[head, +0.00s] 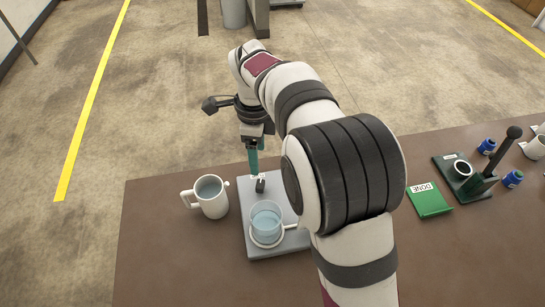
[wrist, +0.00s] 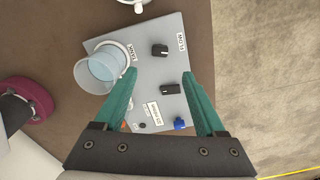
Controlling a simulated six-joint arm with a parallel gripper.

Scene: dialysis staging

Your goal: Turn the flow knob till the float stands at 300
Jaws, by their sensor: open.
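A grey panel (wrist: 146,38) lies on the table, also seen in the head view (head: 257,251). It carries a black knob (wrist: 160,50), a second black knob (wrist: 169,89) and a blue knob (wrist: 180,123). Which one is the flow knob I cannot tell surely; the labels are tiny. A clear cup of pale blue liquid (wrist: 96,70) stands on the panel, also in the head view (head: 265,220). I cannot make out a float or scale. My gripper (wrist: 159,77), with green fingers, is open above the panel. In the wrist view the second black knob shows between the fingers.
A white mug (head: 213,206) with liquid stands left of the panel. To the right are a green DONE card (head: 428,203), a dark green stand with a black lever (head: 478,184) and blue jars (head: 513,178). Bare brown table (head: 165,260) lies front left.

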